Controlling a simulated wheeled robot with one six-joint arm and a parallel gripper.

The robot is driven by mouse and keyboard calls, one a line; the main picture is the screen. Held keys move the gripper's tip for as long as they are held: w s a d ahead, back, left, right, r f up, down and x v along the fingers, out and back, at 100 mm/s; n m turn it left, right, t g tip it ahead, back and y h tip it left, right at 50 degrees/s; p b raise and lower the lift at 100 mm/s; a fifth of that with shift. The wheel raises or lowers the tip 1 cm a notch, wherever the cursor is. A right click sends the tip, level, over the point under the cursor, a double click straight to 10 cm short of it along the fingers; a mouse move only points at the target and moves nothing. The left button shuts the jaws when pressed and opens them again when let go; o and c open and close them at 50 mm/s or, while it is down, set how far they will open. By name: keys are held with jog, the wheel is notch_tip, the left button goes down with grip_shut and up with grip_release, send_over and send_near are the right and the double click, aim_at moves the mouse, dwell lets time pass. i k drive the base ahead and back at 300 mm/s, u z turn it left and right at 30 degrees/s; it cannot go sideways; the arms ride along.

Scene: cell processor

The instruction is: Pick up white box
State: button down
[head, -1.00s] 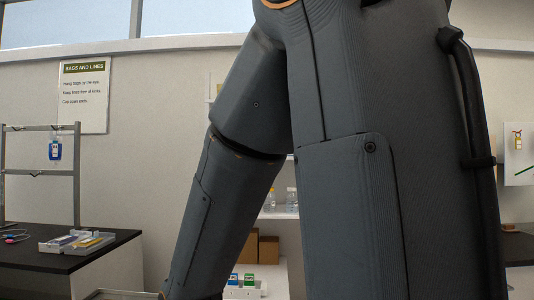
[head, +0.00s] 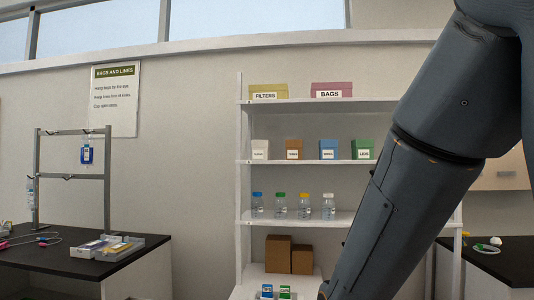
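A small whitish box (head: 261,146) with a white label stands at the left end of a shelf row, beside orange, blue and green boxes. At the bottom edge, a white holder (head: 247,293) carries a small blue-topped item (head: 267,288) and a green-topped item (head: 285,289); it is partly cut off by the frame. I cannot tell which of these the task's white box is. My arm fills the right side and runs down to the bottom edge. My gripper is out of view.
The white shelf unit (head: 243,185) also holds capped bottles (head: 280,206) and brown cartons (head: 278,254). A black bench (head: 50,262) with a grey rack (head: 107,185) and trays (head: 121,248) is at left. Another black bench (head: 500,264) is at right, partly hidden by my arm.

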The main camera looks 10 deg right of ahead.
aim_at(261, 149)
jog(key=u, duration=0.3)
jog(key=i, duration=1.05)
jog(key=u, duration=0.05)
